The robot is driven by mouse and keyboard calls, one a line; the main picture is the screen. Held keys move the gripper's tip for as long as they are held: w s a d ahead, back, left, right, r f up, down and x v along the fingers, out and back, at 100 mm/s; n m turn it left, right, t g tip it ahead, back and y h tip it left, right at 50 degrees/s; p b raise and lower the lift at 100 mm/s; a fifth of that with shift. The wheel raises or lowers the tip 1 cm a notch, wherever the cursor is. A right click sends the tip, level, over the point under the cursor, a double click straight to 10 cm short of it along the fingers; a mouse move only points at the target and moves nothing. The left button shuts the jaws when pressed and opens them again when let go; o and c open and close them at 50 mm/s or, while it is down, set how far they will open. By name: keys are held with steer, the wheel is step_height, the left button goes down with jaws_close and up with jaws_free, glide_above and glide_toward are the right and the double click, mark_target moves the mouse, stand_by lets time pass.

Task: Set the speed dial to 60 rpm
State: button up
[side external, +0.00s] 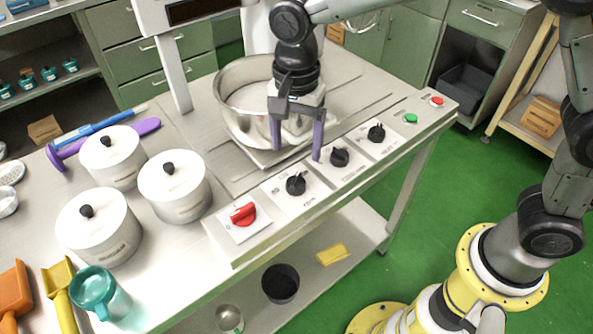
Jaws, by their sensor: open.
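A sloped control panel (268,226) runs along the front edge of the steel bench. It carries a red knob (243,213) and three black dials: a left one (296,184), a middle one (340,157) and a right one (376,132). The dial labels are too small to read, so I cannot tell which is the speed dial or its setting. My gripper (297,148) is open and empty, with purple fingers pointing down. In the picture its right fingertip is just left of the middle dial; both fingertips appear above the left dial, apart from it.
A steel kettle bowl (232,112) stands behind my gripper, partly hidden by it. A green button (410,118) and a red button (436,101) sit at the panel's right end. White lidded pots (176,192), a teal jug (103,291) and scoops stand left.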

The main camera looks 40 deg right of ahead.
mark_target(296, 177)
step_height(296, 177, down, 8)
steer(key=shift+f, duration=0.1)
stand_by(0.4)
jaws_close()
